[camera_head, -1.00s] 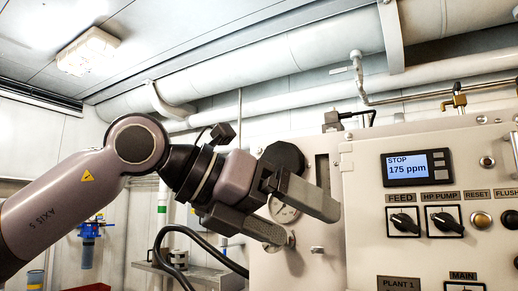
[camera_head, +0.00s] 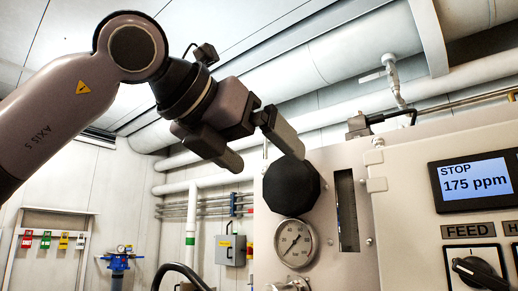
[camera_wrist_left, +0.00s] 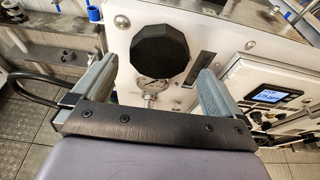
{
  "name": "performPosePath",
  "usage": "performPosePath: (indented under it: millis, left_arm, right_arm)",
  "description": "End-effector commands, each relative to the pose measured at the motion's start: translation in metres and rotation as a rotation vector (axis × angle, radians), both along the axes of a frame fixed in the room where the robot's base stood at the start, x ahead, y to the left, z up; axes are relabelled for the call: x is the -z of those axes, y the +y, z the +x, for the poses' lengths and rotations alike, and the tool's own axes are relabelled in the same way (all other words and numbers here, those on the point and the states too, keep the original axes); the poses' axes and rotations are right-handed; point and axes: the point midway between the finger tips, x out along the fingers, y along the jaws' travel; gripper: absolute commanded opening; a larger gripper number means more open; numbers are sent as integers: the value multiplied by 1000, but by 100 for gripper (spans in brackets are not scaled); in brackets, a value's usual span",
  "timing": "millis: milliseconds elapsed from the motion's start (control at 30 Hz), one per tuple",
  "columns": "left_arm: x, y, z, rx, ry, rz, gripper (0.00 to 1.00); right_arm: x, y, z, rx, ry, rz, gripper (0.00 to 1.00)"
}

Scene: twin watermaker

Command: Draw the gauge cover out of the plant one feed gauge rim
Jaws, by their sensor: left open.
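A black faceted disc (camera_head: 290,186), which looks like the gauge cover, sits on the beige panel at upper left in the head view. It also shows in the wrist view (camera_wrist_left: 161,50). What lies behind it is hidden. A round white-faced gauge (camera_head: 296,243) shows directly below it, its face uncovered. My left gripper (camera_head: 262,154) is open and empty, up and left of the disc, with one finger near its upper edge in the picture. In the wrist view the disc appears between and beyond the two fingers (camera_wrist_left: 155,72), apart from both. My right gripper is not in view.
A slotted strip (camera_head: 346,210) stands right of the disc. Farther right are a display (camera_head: 476,184) reading STOP 175 ppm and a FEED switch (camera_head: 478,272). A dark hose (camera_head: 182,273) curves at lower left. Open room lies left of the panel.

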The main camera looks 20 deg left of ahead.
Motion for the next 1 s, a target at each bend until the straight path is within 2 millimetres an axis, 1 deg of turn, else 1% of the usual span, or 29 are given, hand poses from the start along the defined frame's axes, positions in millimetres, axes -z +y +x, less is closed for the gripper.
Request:
performPosePath:
  millis: [100, 333, 500, 733, 767, 800, 867, 933, 967, 1000]
  left_arm:
    - [6, -7, 17, 0, 5, 1, 100]
    - [14, -18, 43, 1, 3, 0, 100]
    - [17, -21, 51, 1, 2, 0, 100]
    - [18, -21, 52, 2, 2, -1, 100]
    - [18, -21, 52, 2, 2, 0, 97]
    - [18, -21, 52, 2, 2, -1, 84]
    - [18, -21, 52, 2, 2, -1, 64]
    - [18, -21, 52, 2, 2, -1, 63]
    - [18, -21, 52, 2, 2, -1, 83]
    - [18, -21, 52, 2, 2, -1, 70]
  right_arm:
    - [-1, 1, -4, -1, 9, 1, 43]
    - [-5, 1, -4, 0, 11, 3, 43]
    - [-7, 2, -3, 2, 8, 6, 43]
    - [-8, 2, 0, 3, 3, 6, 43]
    - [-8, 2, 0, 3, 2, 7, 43]
    - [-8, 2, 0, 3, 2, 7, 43]
    - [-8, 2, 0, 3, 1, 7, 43]
    - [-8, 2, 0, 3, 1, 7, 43]
    - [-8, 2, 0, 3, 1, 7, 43]
    - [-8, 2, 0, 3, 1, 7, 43]
